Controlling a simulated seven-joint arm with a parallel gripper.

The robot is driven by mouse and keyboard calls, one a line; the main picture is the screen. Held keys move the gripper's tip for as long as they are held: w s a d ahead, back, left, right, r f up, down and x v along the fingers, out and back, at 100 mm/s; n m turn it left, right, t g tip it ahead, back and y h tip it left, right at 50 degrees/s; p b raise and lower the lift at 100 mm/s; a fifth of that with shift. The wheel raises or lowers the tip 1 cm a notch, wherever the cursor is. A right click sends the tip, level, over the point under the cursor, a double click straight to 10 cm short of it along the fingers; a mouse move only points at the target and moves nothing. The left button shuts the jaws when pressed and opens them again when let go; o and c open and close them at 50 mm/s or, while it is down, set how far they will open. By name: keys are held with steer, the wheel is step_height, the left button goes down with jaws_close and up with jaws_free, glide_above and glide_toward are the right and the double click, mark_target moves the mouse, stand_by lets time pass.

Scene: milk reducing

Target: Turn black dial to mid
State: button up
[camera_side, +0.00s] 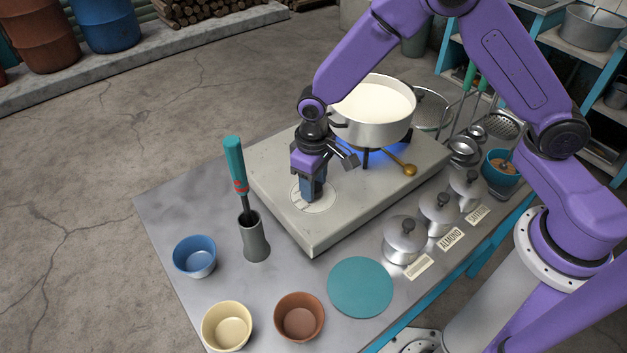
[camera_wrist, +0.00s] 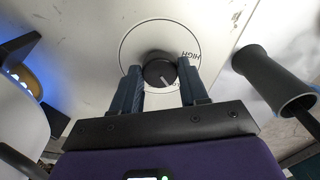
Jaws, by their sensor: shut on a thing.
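The black dial (camera_wrist: 158,70) sits on a round white plate (camera_wrist: 140,40) in the wrist view. A short pale mark on the dial slants toward the lower right. The word HIGH reads at the plate's right; other lettering is mostly hidden by my fingers. My gripper (camera_wrist: 160,82) has one finger on each side of the dial and is shut on it. In the side view my gripper (camera_side: 313,190) points down onto the plate (camera_side: 325,204) at the stove's front left corner, and hides the dial. The stove (camera_side: 270,190) shows a blue flame under the pot.
A white pot of milk (camera_side: 372,132) stands on the burner just behind my gripper. A grey holder (camera_side: 254,240) with a teal-handled tool (camera_side: 235,165) stands left. Bowls, lidded canisters and a teal mat (camera_side: 360,287) are in front.

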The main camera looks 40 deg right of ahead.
steer(key=n, duration=0.6)
steer(key=shift+n, duration=0.3)
stand_by(0.4)
steer(key=o, duration=1.1)
steer(key=shift+c, duration=0.2)
step_height(320, 180, up, 18)
steer(key=shift+f, duration=0.2)
steer(key=shift+s, duration=0.1)
steer(key=s+d, duration=0.7)
steer(key=s, duration=0.5)
steer(key=s+d+n, duration=0.1)
steer(key=s+d, duration=0.7)
steer(key=s, duration=0.5)
steer(key=shift+s+f, duration=0.2)
steer(key=shift+f, duration=0.15)
